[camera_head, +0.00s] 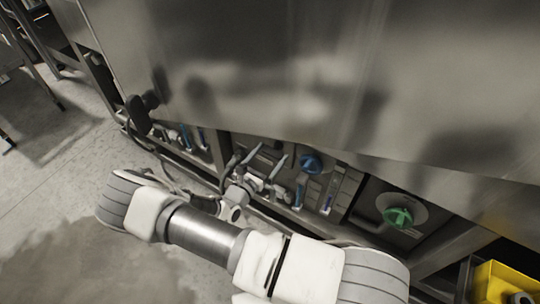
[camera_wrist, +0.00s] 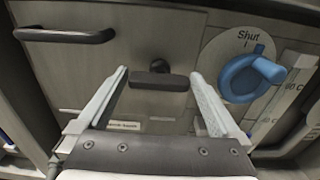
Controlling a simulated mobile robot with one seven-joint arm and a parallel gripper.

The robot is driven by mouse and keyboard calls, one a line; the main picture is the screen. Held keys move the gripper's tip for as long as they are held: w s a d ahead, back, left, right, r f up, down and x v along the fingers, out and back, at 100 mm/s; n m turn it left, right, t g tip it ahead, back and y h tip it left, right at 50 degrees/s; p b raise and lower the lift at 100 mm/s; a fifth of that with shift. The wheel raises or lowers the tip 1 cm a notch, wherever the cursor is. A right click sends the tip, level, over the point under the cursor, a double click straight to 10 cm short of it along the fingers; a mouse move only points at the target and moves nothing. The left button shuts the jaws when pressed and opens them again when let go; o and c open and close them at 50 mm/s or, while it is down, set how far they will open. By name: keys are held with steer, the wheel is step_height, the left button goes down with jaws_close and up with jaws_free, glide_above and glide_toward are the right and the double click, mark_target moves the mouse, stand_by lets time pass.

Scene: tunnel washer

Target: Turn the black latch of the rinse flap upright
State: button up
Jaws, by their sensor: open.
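The black latch (camera_wrist: 158,80) shows in the wrist view as a short bar on a round stem, lying level across the picture on a grey metal panel, which looks like the rinse flap (camera_wrist: 105,62). My gripper (camera_wrist: 158,73) is open, with one pale finger on each side of the latch and a gap at both ends of the bar. I cannot tell how deep the fingertips reach beside it. In the head view my gripper (camera_head: 271,153) is at the low panels under the large steel housing. The latch is too small or hidden to make out there.
A dark bar handle (camera_wrist: 65,36) is at the upper left of the panel. A blue knob (camera_wrist: 248,76) on a disc marked "Shut" is close to the right finger. A green knob (camera_head: 398,217) and a yellow bin (camera_head: 503,282) are farther right. The steel housing (camera_head: 300,70) overhangs.

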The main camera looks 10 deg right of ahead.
steer(key=c, duration=1.1)
steer(key=shift+o, duration=0.2)
steer(key=shift+n, duration=0.4)
steer(key=n+p, duration=0.1)
steer(key=n, duration=0.3)
steer(key=shift+a+p, duration=0.1)
steer(key=shift+p, duration=0.2)
steer(key=n, duration=0.4)
steer(key=shift+f+p, duration=0.1)
steer(key=shift+p, duration=0.2)
steer(key=n, duration=0.5)
steer(key=shift+w+a+f, duration=0.1)
steer(key=shift+f+n, duration=0.1)
steer(key=shift+n, duration=1.9)
